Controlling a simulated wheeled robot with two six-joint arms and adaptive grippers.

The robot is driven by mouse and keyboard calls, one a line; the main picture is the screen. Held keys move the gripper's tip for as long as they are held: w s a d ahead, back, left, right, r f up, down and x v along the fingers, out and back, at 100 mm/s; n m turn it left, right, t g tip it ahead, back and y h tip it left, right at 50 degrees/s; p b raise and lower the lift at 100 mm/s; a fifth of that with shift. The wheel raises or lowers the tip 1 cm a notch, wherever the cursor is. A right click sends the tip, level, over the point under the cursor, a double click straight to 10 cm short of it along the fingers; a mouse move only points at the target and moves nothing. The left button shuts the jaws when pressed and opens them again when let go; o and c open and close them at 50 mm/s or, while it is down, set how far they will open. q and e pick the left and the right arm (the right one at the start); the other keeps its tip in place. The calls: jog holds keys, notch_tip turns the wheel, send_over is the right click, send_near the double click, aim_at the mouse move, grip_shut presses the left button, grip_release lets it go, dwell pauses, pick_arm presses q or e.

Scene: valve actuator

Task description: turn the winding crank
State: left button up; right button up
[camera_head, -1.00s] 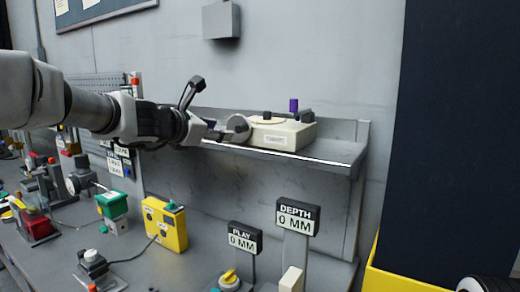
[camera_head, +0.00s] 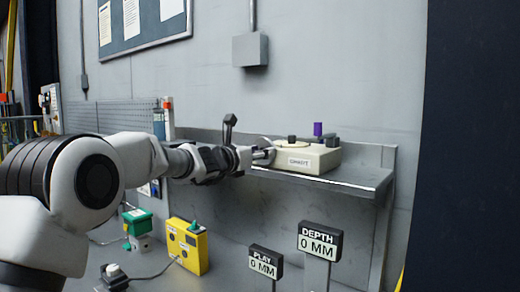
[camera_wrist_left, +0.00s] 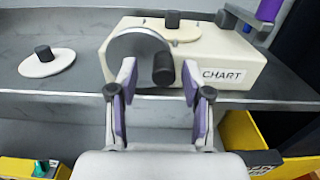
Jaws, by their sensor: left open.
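The cream box labelled CHART (camera_head: 312,160) sits on the grey shelf. In the left wrist view, a grey disc (camera_wrist_left: 128,48) with an off-centre black knob (camera_wrist_left: 163,68) is on the front of the box (camera_wrist_left: 222,56); it looks like the winding crank. My left gripper (camera_head: 264,155) is at the box's left end in the head view. In the left wrist view its open fingers (camera_wrist_left: 158,78) stand on either side of the black knob. I cannot tell whether they touch it. My right gripper is not in view.
A purple-topped handle (camera_head: 318,129) stands behind the box. A loose white disc with a black knob (camera_wrist_left: 46,64) lies on the shelf to the left. Below are a yellow box (camera_head: 187,247), and PLAY (camera_head: 263,262) and DEPTH (camera_head: 319,242) signs, both reading 0 MM.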

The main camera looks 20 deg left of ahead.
pick_arm(q)
jog(key=shift+s+d+r, duration=0.15)
grip_shut()
